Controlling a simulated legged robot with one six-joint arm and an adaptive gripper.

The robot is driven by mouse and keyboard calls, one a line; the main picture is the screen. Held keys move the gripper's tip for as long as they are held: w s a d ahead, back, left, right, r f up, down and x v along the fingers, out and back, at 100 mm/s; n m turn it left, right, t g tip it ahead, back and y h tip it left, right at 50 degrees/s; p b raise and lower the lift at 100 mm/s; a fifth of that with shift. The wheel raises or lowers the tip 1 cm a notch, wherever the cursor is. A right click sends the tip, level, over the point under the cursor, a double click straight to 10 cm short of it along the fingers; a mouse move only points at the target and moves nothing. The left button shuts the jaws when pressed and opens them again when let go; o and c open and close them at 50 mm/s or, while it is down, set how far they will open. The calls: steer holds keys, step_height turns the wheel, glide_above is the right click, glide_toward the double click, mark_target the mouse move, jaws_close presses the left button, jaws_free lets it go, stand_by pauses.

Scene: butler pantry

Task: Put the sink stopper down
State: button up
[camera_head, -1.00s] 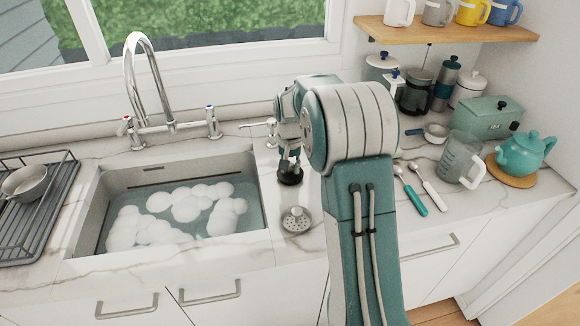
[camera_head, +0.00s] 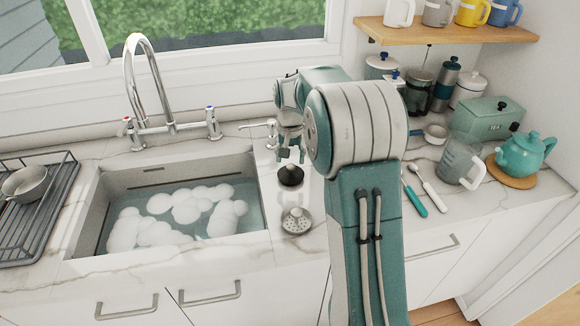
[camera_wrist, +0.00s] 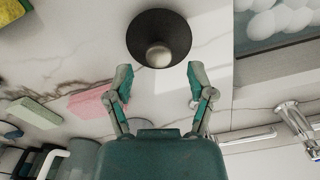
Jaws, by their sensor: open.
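The sink stopper (camera_head: 290,175), dark and round with a pale knob on top, stands on the marble counter just right of the sink. In the wrist view the stopper (camera_wrist: 158,38) lies ahead of my fingertips, its knob facing the camera. My gripper (camera_head: 290,152) is above the stopper in the head view, with a gap between them. In the wrist view my gripper (camera_wrist: 157,78) has its two fingers spread apart with nothing between them. The sink (camera_head: 180,215) holds water and white foam.
A perforated metal strainer (camera_head: 296,221) sits on the counter in front of the stopper. A small tap (camera_head: 262,128) stands behind. A pink sponge or cloth (camera_wrist: 92,100) and a green-white one (camera_wrist: 35,112) lie nearby. Utensils (camera_head: 425,188) and a teapot (camera_head: 524,153) are at right.

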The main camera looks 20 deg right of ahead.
mark_target(290, 166)
steer(key=s+a+r+n+t, duration=0.1)
steer(key=s+a+r, duration=0.15)
steer(key=r, duration=0.45)
steer(key=s+a+r, duration=0.1)
steer(key=s+r, duration=0.3)
steer(key=r, duration=0.2)
steer(key=s+a+n+t, duration=0.2)
steer(key=s+a, duration=0.2)
steer(key=s, duration=0.7)
steer(key=s+a+n+t, duration=0.2)
steer(key=s+a, duration=0.1)
steer(key=s, duration=0.9)
steer(key=shift+s+a+f+n+t, duration=0.25)
steer(key=shift+a+f+n+t, duration=0.05)
steer(key=shift+a+f+n, duration=0.1)
stand_by(2.7)
